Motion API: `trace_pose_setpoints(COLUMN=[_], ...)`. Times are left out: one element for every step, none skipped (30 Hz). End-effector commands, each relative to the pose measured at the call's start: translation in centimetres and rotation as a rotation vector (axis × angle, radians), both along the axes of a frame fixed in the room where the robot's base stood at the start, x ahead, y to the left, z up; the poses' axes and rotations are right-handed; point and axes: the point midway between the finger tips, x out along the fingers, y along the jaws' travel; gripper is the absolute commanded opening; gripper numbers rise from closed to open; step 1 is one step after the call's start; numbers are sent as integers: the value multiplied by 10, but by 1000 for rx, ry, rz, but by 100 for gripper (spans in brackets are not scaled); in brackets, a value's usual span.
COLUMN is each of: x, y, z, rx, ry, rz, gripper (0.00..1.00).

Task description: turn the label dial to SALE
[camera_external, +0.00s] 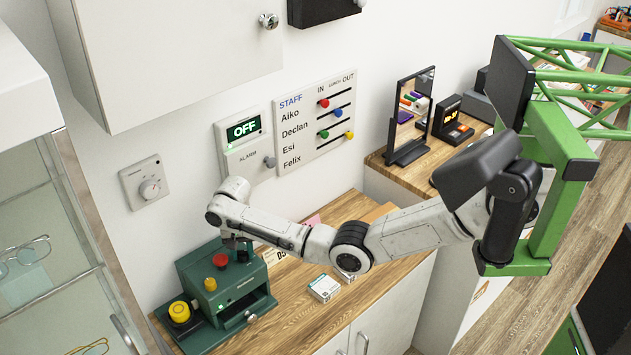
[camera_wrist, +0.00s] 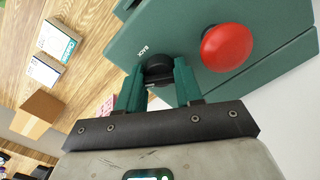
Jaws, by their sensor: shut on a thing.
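The green label machine (camera_external: 232,297) stands on the wooden counter. In the wrist view its green top (camera_wrist: 270,60) fills the upper right. A round black dial (camera_wrist: 154,66) sits on this top, with the word BACK printed beside it. No SALE marking is readable. My gripper (camera_wrist: 160,74) has its two green fingers on either side of the dial, shut on it. Which way the dial points cannot be told.
A red mushroom button (camera_wrist: 226,47) stands close to the dial, right of my fingers; it also shows in the external view (camera_external: 221,260). A yellow button (camera_external: 179,311) is at the machine's front left. Small boxes (camera_external: 323,288) lie on the counter. The wall with the alarm panel (camera_external: 245,145) is behind.

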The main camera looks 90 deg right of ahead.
Motion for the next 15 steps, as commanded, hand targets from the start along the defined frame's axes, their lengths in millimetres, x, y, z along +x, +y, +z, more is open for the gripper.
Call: trace_pose_setpoints(x=[1, 1, 2, 2, 2, 1, 1, 1, 1, 1, 1, 1, 1, 1, 1], y=[-1, -1, -1, -1, -1, -1, -1, -1, -1, -1, -1, -1, -1, 0, 0], z=[2, 2, 2, 2, 2, 2, 2, 2, 2, 2, 1, 1, 1, 1, 1], rx=[-3, -3, -3, -3, -3, -3, -3, -2, -2, -2, -2, -1, -2, -2, -2], ry=[-6, -6, -6, -6, -6, -6, -5, -5, -4, -4, -4, -3, -2, -2, -2], rz=[0, 0, 0, 0, 0, 0, 0, 0, 0, 0, 1, 1, 1, 1, 1], gripper=[5, 5, 5, 36, 39, 43, 46, 49, 53, 56, 58, 61, 61, 61, 61])
